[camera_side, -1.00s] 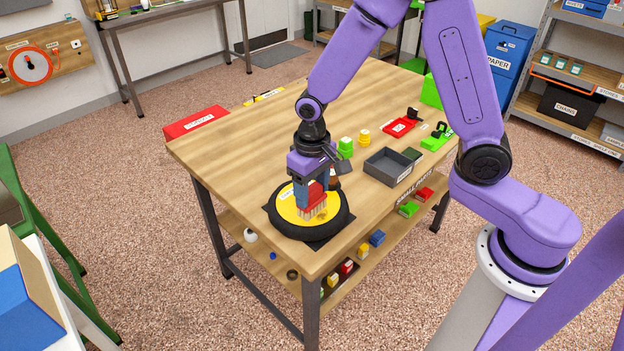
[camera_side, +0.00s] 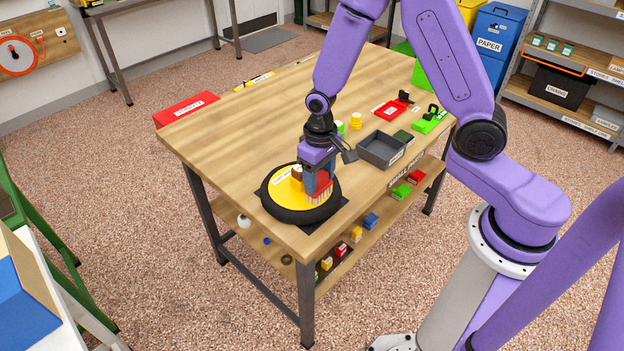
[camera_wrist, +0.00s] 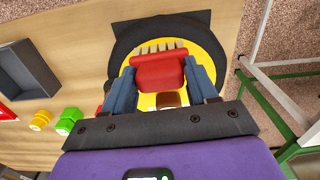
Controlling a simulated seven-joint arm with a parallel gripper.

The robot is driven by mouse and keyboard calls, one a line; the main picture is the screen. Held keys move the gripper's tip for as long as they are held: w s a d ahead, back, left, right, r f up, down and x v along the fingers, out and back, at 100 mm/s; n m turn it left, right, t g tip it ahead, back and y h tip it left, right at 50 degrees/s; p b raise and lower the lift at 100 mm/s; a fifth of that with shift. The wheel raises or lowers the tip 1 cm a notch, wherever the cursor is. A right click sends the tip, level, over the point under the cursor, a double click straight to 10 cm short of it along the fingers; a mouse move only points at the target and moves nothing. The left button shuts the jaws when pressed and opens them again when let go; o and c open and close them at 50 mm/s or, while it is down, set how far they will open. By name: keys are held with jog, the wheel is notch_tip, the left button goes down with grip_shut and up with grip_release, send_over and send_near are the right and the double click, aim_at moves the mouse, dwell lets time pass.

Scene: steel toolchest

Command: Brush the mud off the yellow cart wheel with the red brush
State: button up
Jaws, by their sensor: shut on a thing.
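The cart wheel, with a yellow hub (camera_side: 284,186) and a black tyre (camera_side: 275,208), lies flat on a dark mat at the bench's near corner. It also shows in the wrist view (camera_wrist: 213,45). My gripper (camera_side: 319,180) is over the wheel's right part, its blue fingers shut on the red brush (camera_wrist: 158,71). The brush's pale bristles (camera_side: 320,197) point down at the hub and tyre edge; I cannot tell whether they touch. A brown piece (camera_side: 297,172) shows beside the gripper; I cannot tell if it belongs to the brush.
A grey open tray (camera_side: 381,150), a yellow piece (camera_side: 356,121) and red and green items stand right of and beyond the wheel. The bench top's left middle is clear.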

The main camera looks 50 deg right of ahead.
jog(key=shift+d+r, duration=0.1)
jog(key=shift+d, duration=0.65)
jog(key=shift+a+r, duration=0.1)
jog(key=shift+a, duration=0.3)
jog(key=shift+a+f, duration=0.2)
jog(key=shift+a, duration=0.75)
jog(key=shift+a+r, duration=0.1)
jog(key=shift+a, duration=1.45)
jog(key=shift+a+r, duration=0.2)
jog(key=shift+r, duration=0.3)
jog(key=shift+a+r, duration=0.15)
jog(key=shift+r, duration=3.3)
